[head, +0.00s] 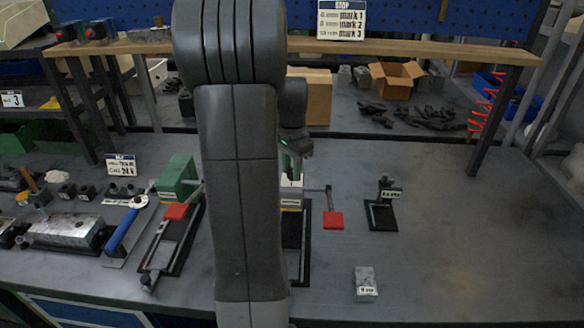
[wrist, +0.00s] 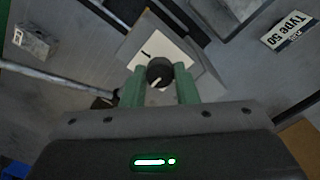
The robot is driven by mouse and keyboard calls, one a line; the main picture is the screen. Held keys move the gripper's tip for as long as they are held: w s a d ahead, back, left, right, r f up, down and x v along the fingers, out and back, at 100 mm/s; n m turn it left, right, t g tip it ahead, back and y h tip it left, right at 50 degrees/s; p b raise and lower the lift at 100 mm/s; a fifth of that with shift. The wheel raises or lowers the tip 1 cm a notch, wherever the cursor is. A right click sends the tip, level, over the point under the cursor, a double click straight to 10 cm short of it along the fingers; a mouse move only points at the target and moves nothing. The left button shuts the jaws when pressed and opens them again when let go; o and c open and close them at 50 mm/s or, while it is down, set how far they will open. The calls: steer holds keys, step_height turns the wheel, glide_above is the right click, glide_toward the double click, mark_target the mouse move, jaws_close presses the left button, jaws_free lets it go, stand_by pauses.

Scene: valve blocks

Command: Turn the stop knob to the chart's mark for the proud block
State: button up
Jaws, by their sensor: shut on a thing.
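The stop knob (wrist: 160,72) is round and black with a white pointer line, in the wrist view. It sits on a white plate (wrist: 172,50) bearing a short black mark. My gripper (wrist: 160,88) has its two green fingers shut on the knob's sides. The pointer slants to the lower left; the black mark is above and left of the knob. In the head view my gripper (head: 291,164) is over the middle fixture (head: 291,203), partly hidden by my arm. The STOP chart (head: 341,20) lists mark 1, mark 2 and mark 3; its left column is too small to read.
A grey labelled block (head: 366,281) lies at the front right; I cannot tell whether it is the proud block. A small black stand (head: 382,214) is behind it. A red pad (head: 333,220) juts right of the fixture. A green fixture (head: 178,178) stands left. The right bench is clear.

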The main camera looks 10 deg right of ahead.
steer(key=shift+n, duration=0.3)
steer(key=n+p, duration=0.1)
steer(key=n, duration=0.3)
steer(key=shift+r, duration=0.1)
steer(key=n+p, duration=0.1)
steer(key=n, duration=0.8)
steer(key=shift+n+p, duration=0.35)
steer(key=shift+n, duration=1.75)
steer(key=o, duration=1)
